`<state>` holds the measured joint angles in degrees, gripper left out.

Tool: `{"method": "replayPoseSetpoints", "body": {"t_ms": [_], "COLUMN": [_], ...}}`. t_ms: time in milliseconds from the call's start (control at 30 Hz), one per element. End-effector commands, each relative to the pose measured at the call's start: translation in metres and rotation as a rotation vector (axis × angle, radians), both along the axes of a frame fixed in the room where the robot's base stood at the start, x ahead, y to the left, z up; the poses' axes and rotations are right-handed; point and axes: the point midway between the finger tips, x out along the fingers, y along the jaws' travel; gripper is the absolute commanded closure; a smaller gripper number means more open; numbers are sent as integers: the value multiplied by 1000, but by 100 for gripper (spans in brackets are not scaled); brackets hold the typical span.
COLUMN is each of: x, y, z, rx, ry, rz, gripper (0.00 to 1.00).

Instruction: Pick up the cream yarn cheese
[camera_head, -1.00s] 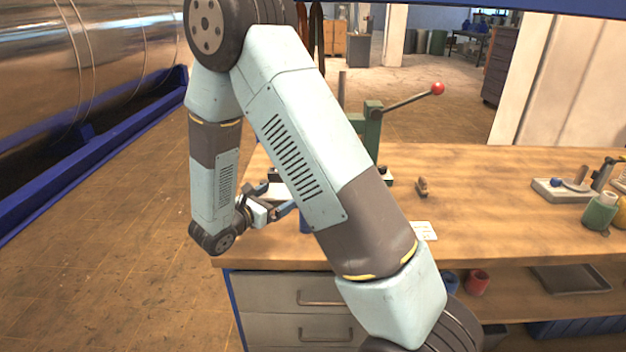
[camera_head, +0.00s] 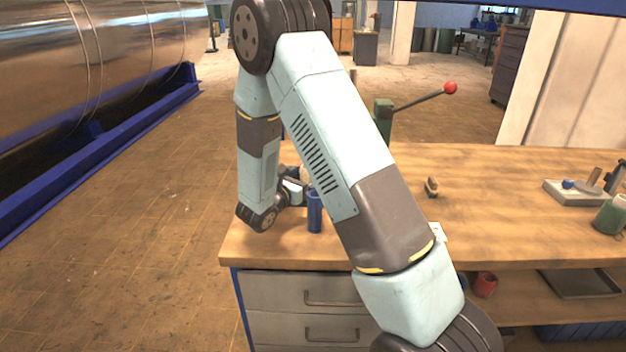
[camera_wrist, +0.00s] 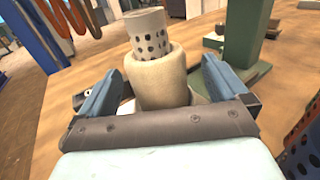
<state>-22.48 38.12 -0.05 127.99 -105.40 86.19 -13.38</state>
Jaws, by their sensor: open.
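The cream yarn cheese (camera_wrist: 158,82) stands upright on the wooden workbench in the wrist view, a cream winding around a pale tube with dark holes (camera_wrist: 147,36). My gripper (camera_wrist: 157,90) is open, with one blue finger on each side of the cheese. Its lower part is hidden behind my gripper's body. I cannot tell whether either finger touches it. In the head view my gripper is mostly hidden behind my arm, and only a sliver of the cheese (camera_head: 305,174) shows there.
A blue cylinder (camera_head: 314,211) stands near the bench's front left edge. A green press with a red-knobbed lever (camera_head: 384,118) stands behind my arm. A small brown brush-like item (camera_head: 431,187) lies right of it. The bench (camera_head: 490,205) is clear at centre right.

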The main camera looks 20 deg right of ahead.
Motion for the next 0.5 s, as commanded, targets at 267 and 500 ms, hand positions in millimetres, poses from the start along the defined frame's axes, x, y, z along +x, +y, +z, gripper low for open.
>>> {"method": "replayPoseSetpoints", "body": {"t_ms": [267,500], "x": [21,35], "y": [-21,-37], "z": [2,2], "rx": [0,1], "ry": [-3,-1], "rz": [-3,0], "gripper": [0,0]}}
